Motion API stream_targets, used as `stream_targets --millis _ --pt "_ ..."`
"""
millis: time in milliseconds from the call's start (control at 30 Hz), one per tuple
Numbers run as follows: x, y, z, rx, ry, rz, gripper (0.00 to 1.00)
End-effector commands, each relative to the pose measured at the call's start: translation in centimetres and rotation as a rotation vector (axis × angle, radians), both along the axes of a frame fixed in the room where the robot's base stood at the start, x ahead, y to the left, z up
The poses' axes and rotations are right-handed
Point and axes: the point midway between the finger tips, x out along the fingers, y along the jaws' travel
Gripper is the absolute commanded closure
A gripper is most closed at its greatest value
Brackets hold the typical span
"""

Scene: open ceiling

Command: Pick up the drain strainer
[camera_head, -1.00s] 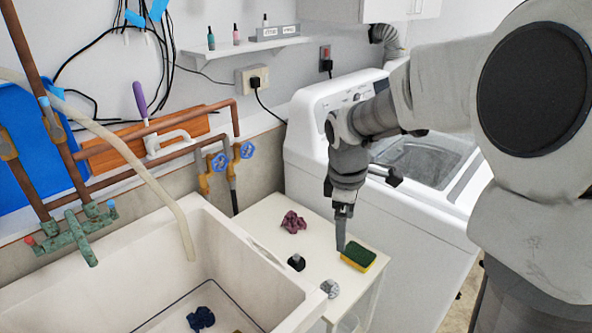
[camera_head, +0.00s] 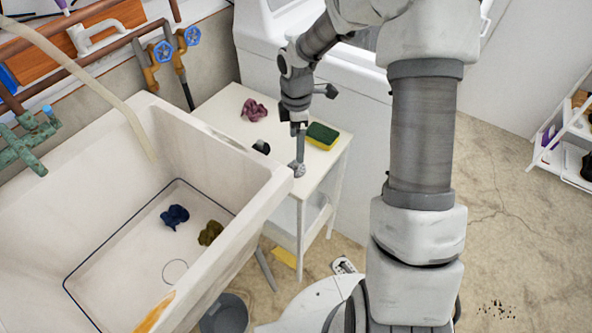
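A small round grey metal piece, which looks like the drain strainer (camera_head: 295,171), lies on the white side table (camera_head: 222,104) near its front edge, beside the sink. My gripper (camera_head: 299,163) points straight down at it. The fingertips overlap the strainer in the picture and cover part of it. I see the fingers as one narrow shape, so their gap is hidden. I cannot tell whether they touch the strainer or hold it.
A green and yellow sponge (camera_head: 322,136), a black stopper-like piece (camera_head: 261,147) and a crumpled purple cloth (camera_head: 254,110) lie on the table. The white sink (camera_head: 262,200) borders it at left, with blue and olive cloths inside. The washing machine (camera_head: 350,110) stands behind.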

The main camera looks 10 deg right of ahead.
Motion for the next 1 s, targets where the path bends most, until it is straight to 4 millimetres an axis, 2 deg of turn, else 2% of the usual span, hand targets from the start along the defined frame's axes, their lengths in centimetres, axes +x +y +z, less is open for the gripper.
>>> stream_targets --millis 33,100,367,700,933,1000 --pt "-0.1 0.0 -1.2 0.000 0.003 0.001 0.00" --pt "0.0 0.0 -2.0 0.001 0.001 0.000 0.00" --pt "-0.1 0.1 -3.4 0.000 0.000 0.000 0.00" --pt "-0.5 0.3 -7.9 0.000 0.001 0.000 0.00" --pt "-0.4 0.3 -8.0 0.000 0.000 -0.001 0.00" --pt "-0.4 0.3 -8.0 0.000 0.000 -0.001 0.11"
